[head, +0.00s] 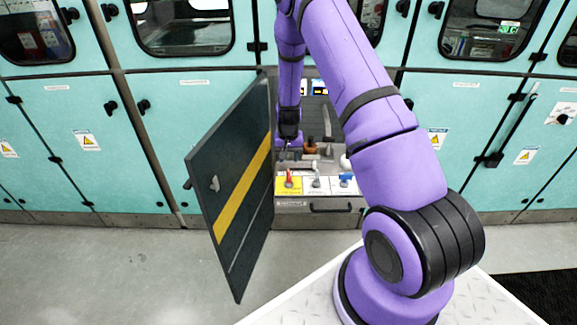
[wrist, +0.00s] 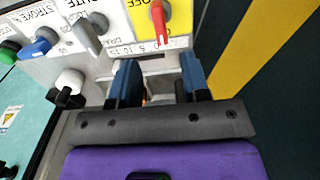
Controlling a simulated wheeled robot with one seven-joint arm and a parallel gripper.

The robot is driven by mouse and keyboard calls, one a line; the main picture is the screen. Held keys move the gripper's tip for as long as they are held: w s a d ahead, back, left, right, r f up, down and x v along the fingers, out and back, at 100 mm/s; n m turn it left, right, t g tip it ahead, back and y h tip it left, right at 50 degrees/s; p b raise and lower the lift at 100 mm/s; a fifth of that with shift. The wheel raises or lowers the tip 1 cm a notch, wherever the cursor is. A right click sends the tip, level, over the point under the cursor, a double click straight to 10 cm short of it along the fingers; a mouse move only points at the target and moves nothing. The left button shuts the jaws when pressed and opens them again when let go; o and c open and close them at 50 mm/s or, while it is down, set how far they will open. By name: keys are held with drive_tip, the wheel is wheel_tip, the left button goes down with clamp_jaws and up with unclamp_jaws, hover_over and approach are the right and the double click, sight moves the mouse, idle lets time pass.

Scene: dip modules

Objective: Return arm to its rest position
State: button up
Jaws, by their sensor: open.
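My gripper (head: 288,152) is inside the open cabinet, above and behind the row of levers, with my purple arm reaching down to it. In the wrist view my gripper (wrist: 160,78) shows two blue fingers spread apart with no object held between them. Beyond the fingers is a panel (wrist: 128,22) with a red lever (wrist: 158,22), a grey lever (wrist: 88,38) and a blue lever (wrist: 42,44). In the head view the red lever (head: 289,177) is on a yellow plate. Whether a finger touches the panel I cannot tell.
The open dark cabinet door (head: 228,195) with a yellow stripe stands close left of my gripper; it fills the right of the wrist view. A drawer (head: 290,218) lies below the levers. Turquoise cabinets (head: 88,140) flank the opening. The grey floor (head: 110,265) at front left is clear.

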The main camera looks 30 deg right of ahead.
drive_tip(key=shift+r, duration=0.9)
drive_tip(key=s+a+r+n+t, duration=0.1)
drive_tip(key=s+a+r, duration=0.15)
drive_tip(key=r, duration=0.75)
drive_tip(key=s+a+r+n+t, duration=0.1)
drive_tip(key=s+a+r, duration=0.15)
drive_tip(key=r, duration=0.75)
drive_tip(key=s+a+r+n, duration=0.15)
drive_tip(key=a+r, duration=0.25)
drive_tip(key=r, duration=0.6)
drive_tip(key=s+a+r+n+t, duration=0.1)
drive_tip(key=s+a+r, duration=0.1)
drive_tip(key=s+r, duration=0.3)
drive_tip(key=s+a+r+n+t, duration=0.1)
drive_tip(key=s+r, duration=0.3)
drive_tip(key=s, duration=0.9)
drive_tip(key=s+a+r+n+t, duration=0.1)
drive_tip(key=s+a+r, duration=0.2)
drive_tip(key=s, duration=0.6)
drive_tip(key=v, duration=0.2)
drive_tip(key=shift+r, duration=0.4)
